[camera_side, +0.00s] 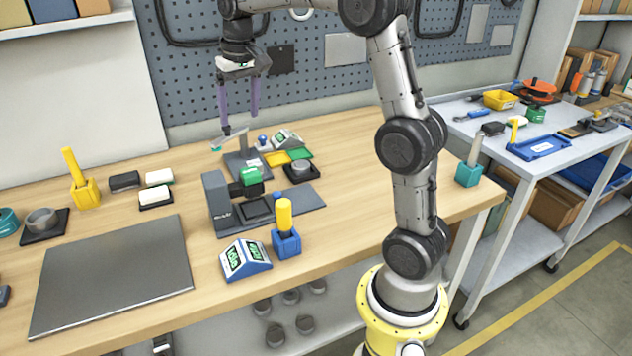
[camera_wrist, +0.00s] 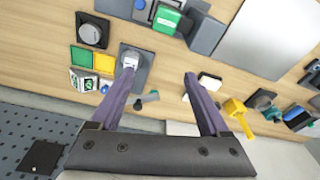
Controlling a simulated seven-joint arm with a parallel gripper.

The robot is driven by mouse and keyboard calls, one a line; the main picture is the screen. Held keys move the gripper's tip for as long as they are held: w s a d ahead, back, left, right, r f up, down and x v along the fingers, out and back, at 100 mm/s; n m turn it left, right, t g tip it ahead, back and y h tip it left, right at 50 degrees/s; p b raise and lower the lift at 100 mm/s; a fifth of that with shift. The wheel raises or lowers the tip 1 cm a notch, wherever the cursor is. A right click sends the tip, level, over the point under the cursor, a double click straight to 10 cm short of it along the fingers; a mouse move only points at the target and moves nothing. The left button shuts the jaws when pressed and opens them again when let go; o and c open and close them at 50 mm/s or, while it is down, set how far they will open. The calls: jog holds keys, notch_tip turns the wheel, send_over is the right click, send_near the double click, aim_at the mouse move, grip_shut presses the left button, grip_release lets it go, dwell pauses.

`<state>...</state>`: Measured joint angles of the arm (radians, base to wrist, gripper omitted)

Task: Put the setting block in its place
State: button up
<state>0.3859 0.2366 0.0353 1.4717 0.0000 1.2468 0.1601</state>
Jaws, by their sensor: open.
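My gripper (camera_side: 239,116) hangs above the back of the wooden bench, its two purple fingers spread and empty. In the wrist view my gripper (camera_wrist: 160,75) has bare wood between its tips. Below it in the side view stands a small grey stand (camera_side: 243,160) with an upright; the stand also shows in the wrist view (camera_wrist: 143,76) beside the left finger. A small dark and teal piece (camera_wrist: 147,99) shows between the fingers. A dark grey fixture (camera_side: 218,203) with a green-topped part (camera_side: 250,175) stands nearer the camera. I cannot tell which piece is the setting block.
Yellow (camera_side: 277,158) and green (camera_side: 300,153) pads and a black tray with a round grey piece (camera_side: 301,169) lie right of the stand. A blue holder (camera_side: 287,243) and a display box (camera_side: 245,259) stand in front. A grey plate (camera_side: 115,273) lies at left.

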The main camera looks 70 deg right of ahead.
jog(key=s+a+r+n+t, duration=0.1)
jog(key=s+a+r+n, duration=0.1)
jog(key=s+a, duration=0.45)
jog(key=s+a+f+n+t, duration=0.1)
jog(key=s+a+f+n, duration=0.1)
jog(key=s+a, duration=0.3)
jog(key=s+a+f+n+t, duration=0.2)
jog(key=s+a+f, duration=0.2)
jog(key=s, duration=0.9)
jog(key=shift+s+a+y, duration=0.15)
jog(key=shift+a+y, duration=0.15)
jog(key=shift+a, duration=0.3)
